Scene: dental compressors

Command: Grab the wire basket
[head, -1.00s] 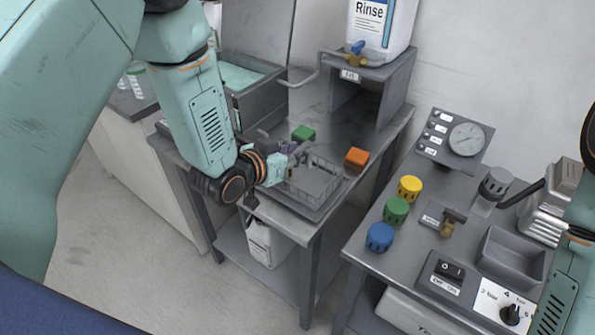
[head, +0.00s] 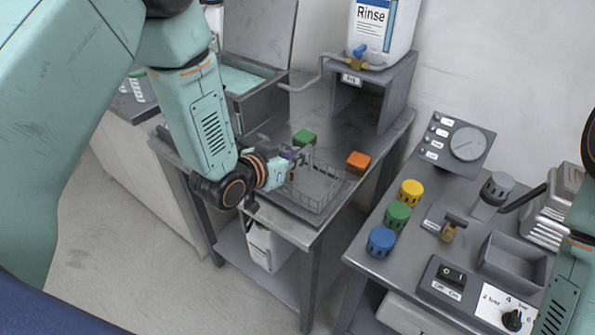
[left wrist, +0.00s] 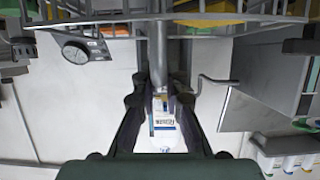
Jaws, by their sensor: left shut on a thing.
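The wire basket (head: 318,190) is grey and stands at the tray near the front of the left bench, seemingly upright. My left gripper (head: 294,155) reaches it from the left and is shut at its left side. In the left wrist view, the fingers (left wrist: 159,92) close around a grey bar, which appears to be the handle (left wrist: 158,48) of the basket. The basket's wires (left wrist: 215,17) cross the top of that view. Whether the basket touches the tray is unclear. My right gripper is out of view.
A green block (head: 304,137) lies behind the basket and an orange block (head: 358,162) to its right. A Rinse container (head: 382,30) stands on a grey stand (head: 393,92) at the back. An open bath (head: 250,85) is at the back left. A control bench (head: 410,255) is at right.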

